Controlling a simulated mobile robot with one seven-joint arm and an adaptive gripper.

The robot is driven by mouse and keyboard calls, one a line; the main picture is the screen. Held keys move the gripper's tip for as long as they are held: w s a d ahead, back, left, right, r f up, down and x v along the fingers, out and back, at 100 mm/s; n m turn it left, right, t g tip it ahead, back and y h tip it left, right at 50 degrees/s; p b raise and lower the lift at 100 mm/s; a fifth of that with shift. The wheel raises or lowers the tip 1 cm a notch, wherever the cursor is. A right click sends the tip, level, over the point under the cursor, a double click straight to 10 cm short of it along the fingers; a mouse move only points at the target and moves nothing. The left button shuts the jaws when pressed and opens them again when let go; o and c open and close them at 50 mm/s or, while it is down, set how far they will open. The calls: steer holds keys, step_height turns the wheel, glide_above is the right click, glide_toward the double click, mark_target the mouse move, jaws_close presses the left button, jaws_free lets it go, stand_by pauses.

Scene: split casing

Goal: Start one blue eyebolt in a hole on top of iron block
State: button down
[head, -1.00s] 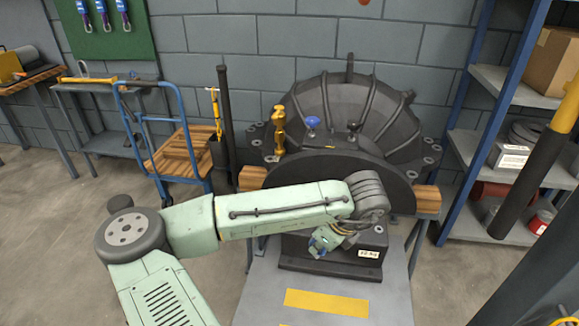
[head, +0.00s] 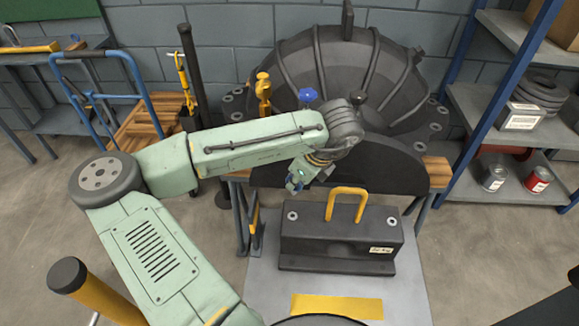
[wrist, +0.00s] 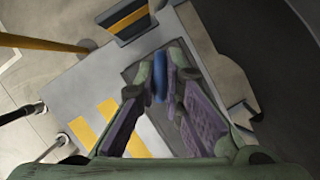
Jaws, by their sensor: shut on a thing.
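The iron block (head: 340,241) is a dark slab on a stepped base, with a yellow handle (head: 346,191) standing up on its top. A pale-rimmed round hole (head: 292,216) shows at the top's left end, and another hole (head: 391,221) at its right end. My gripper (head: 293,186) is above and behind the block's left end, apart from it. In the wrist view my gripper (wrist: 162,100) is shut on the blue eyebolt (wrist: 160,75), which sits between its fingertips. The eyebolt's lower part is hidden there. In the head view only a small bit of blue shows at the fingertips.
The block stands on a grey plate (head: 262,283) with a yellow patch (head: 336,307) in front. Behind it is a large dark ribbed casing (head: 340,60) with a blue knob (head: 308,95). Shelves (head: 480,107) stand to the right, a blue trolley (head: 100,97) to the left.

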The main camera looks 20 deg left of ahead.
steer(key=shift+f+b, duration=3.9)
steer(key=shift+f, duration=0.45)
